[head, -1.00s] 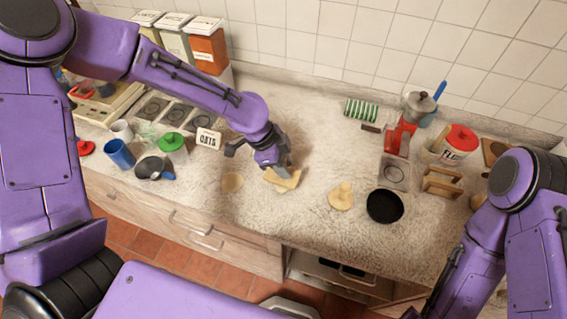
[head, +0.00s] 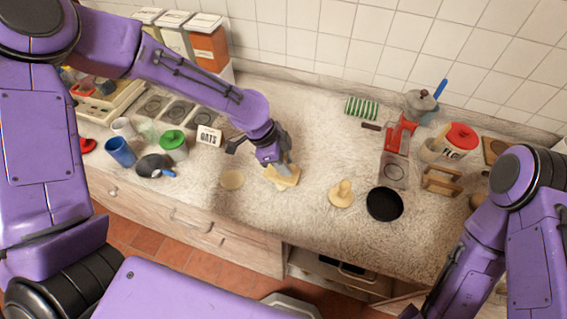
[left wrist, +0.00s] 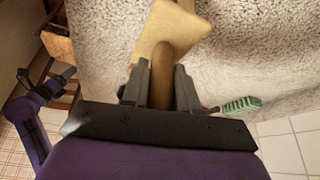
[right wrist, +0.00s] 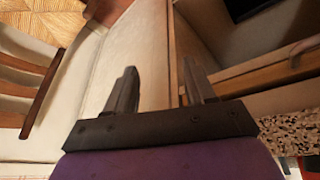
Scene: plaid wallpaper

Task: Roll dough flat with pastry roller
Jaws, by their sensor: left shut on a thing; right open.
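My left gripper (head: 282,163) is shut on the rounded wooden handle (left wrist: 162,75) of a tan tool, which looks like the pastry roller. Its wide, straight-edged head (head: 287,178) is low over the counter; contact is hard to judge. The head also shows in the left wrist view (left wrist: 172,28). My right gripper (right wrist: 160,85) is open and empty, in front of cabinet fronts.
A black pan (head: 384,204) and a small wooden rack (head: 441,182) are on the right. A blue cup (head: 119,152), a dark pot (head: 153,165) and a green-lidded jar (head: 173,145) stand on the left. The counter (head: 310,130) behind the tool is clear.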

